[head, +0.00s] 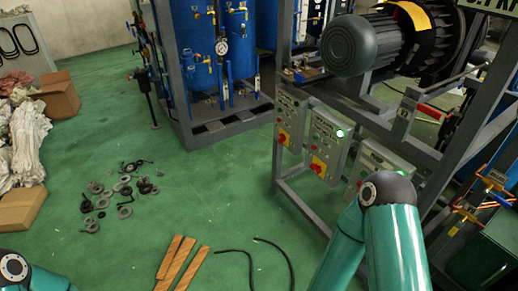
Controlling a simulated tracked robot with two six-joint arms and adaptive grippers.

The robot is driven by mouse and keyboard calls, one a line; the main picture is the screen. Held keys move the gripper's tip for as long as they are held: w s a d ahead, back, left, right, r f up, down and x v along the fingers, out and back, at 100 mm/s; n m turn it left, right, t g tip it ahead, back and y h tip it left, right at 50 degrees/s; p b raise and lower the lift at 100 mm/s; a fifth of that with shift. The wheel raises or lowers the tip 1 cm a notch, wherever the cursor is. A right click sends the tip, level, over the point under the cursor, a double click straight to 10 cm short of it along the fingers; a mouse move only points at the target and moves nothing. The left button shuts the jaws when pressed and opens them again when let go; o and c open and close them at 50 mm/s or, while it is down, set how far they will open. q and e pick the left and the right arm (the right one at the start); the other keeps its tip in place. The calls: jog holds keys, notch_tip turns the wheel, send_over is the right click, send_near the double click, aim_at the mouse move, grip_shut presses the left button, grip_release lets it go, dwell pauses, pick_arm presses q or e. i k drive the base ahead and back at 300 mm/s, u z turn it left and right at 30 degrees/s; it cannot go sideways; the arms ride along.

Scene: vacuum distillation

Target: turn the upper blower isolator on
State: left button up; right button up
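Three grey control boxes are mounted on a grey steel frame below a large motor. The left box (291,112) has a red-and-yellow rotary switch (284,137) and no lit lamp that I can see. The middle box (326,143) has a lit green lamp (340,133) and a red-and-yellow switch (318,167). The right box (372,161) also shows a green lamp, and my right arm hides its lower part. The labels are too small to read, so I cannot tell which is the upper blower isolator. Neither gripper is in view; only arm links show.
The motor (352,46) overhangs the boxes. Blue tanks (195,50) stand behind on a grey skid. Loose rings (122,190), wooden strips (182,262) and black hoses (270,246) lie on the green floor. Cardboard boxes (60,93) and rags (28,145) are at left.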

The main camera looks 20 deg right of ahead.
aim_at(283, 138)
jog(key=u, duration=0.5)
jog(key=i, duration=1.4)
jog(key=z, duration=0.85)
jog(key=i, duration=0.5)
jog(key=z, duration=0.25)
jog(key=k, duration=0.5)
jog(key=z, duration=0.2)
jog(key=i, duration=0.5)
jog(key=u, duration=0.1)
